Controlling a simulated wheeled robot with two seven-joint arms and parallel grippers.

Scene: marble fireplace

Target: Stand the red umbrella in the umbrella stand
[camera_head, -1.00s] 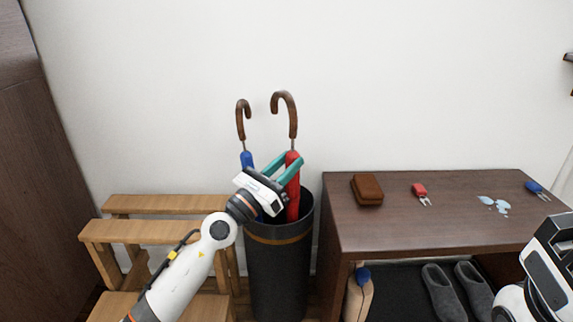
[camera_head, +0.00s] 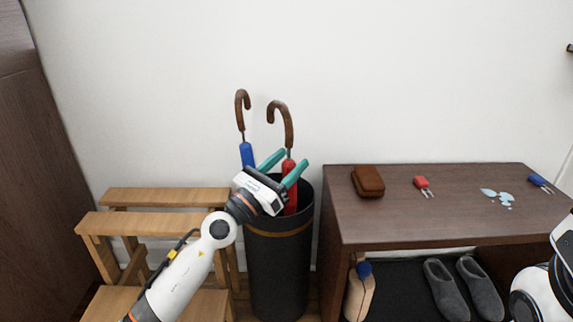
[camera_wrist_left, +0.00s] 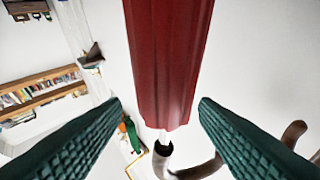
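The red umbrella (camera_head: 290,201) stands in the dark umbrella stand (camera_head: 279,275), its curved brown handle up and its lower part hidden inside. It tilts a little to the left. My left gripper (camera_head: 297,163) is at the stand's mouth, its teal fingers spread on either side of the red canopy. In the left wrist view the red canopy (camera_wrist_left: 168,60) lies between the fingers, with a gap on each side. My right arm shows only in part at the right edge, and its fingers are out of frame.
A blue umbrella (camera_head: 246,154) stands in the same stand, to the left. A wooden step rack (camera_head: 165,197) is left of it. A dark bench (camera_head: 430,225) on the right holds a brown case (camera_head: 368,181), a red plug-like item (camera_head: 422,184) and a blue one (camera_head: 539,182).

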